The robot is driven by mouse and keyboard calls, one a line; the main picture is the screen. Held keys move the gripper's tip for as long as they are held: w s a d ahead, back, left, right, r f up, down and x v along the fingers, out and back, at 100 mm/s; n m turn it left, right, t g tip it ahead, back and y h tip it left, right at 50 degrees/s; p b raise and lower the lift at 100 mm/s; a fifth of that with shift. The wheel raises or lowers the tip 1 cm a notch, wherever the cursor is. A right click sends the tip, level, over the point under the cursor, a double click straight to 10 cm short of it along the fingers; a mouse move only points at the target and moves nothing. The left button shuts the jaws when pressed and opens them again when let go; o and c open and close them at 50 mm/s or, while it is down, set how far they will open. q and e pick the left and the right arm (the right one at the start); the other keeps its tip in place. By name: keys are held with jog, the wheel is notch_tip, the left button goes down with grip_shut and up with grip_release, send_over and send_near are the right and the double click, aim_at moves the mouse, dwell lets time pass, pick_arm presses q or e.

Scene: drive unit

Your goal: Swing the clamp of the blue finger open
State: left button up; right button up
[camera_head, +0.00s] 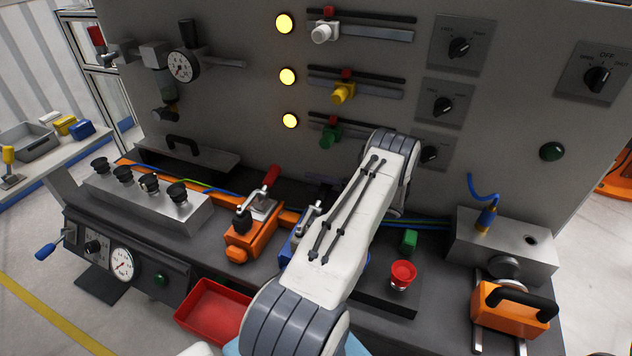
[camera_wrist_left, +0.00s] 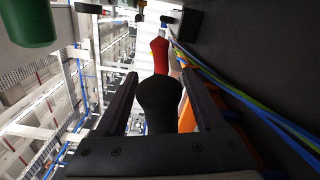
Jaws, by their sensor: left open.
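The blue finger (camera_head: 287,252) stands on the bench in the head view, right of the orange finger (camera_head: 252,243). My white left arm covers much of it. A metal clamp part (camera_head: 309,216) shows above it beside the arm. The orange finger carries a clamp with a red handle (camera_head: 271,177); a red handle (camera_wrist_left: 158,52) also shows ahead in the left wrist view. My left gripper (camera_wrist_left: 160,74) is open, with a black rounded knob (camera_wrist_left: 160,95) between its dark fingers. I cannot tell whether they touch it. The head view hides this gripper behind the arm. My right gripper is not in view.
Blue and green cables (camera_wrist_left: 245,95) run close by. A steel block with black knobs (camera_head: 150,195) stands at left, a red tray (camera_head: 210,308) in front. A red button (camera_head: 402,273) and an orange handled unit (camera_head: 510,312) are right. The grey panel (camera_head: 235,110) rises behind.

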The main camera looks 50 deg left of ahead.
pick_arm(q)
grip_shut()
dwell(1.5)
